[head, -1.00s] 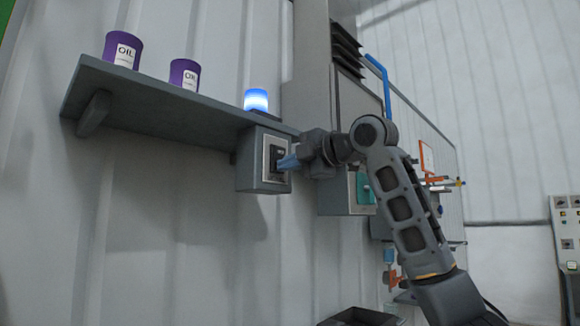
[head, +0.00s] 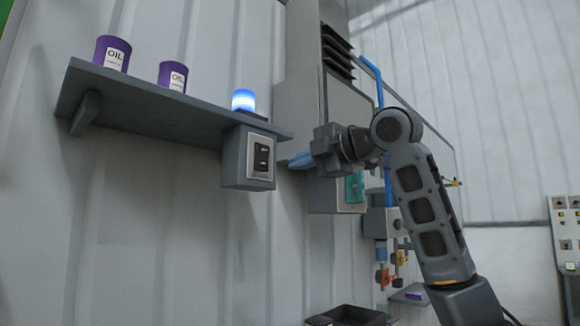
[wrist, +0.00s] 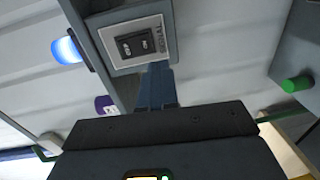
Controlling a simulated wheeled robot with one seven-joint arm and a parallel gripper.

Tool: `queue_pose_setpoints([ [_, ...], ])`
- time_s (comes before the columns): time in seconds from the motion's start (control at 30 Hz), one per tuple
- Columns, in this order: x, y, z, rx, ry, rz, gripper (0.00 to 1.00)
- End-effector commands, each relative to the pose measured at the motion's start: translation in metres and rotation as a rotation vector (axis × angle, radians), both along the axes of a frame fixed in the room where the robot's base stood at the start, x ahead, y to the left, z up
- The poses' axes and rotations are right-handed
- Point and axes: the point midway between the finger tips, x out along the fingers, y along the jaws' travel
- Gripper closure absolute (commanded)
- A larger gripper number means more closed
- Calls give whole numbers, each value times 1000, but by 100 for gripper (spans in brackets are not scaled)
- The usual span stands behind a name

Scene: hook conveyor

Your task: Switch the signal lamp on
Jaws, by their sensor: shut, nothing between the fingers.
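The signal lamp (head: 243,100) glows blue-white on the right end of a wall shelf; it also shows lit at the left of the wrist view (wrist: 67,49). Below it hangs a grey switch box (head: 234,158) with a dark rocker switch (head: 261,157) on a pale plate. The switch shows at the top of the wrist view (wrist: 137,44). My gripper (head: 290,162) has blue fingers, shut and empty, pointing toward the box from its right with a gap between them. The fingers show below the switch plate in the wrist view (wrist: 157,86).
Two purple oil cans (head: 112,53) stand on the grey shelf (head: 150,115). A tall grey cabinet (head: 302,70) and a box with a teal panel (head: 354,187) are behind my arm. A green knob (wrist: 297,84) shows at the right of the wrist view.

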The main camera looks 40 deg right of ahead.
Motion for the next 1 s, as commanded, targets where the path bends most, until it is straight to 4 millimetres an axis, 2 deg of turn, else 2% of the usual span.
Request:
queue_pose_setpoints([
  [0.2,-34,-2,-7,0,-2,-2,100],
  [0.33,-45,-2,-8,0,0,0,100],
  [1.0,-50,-2,-8,0,1,0,100],
])
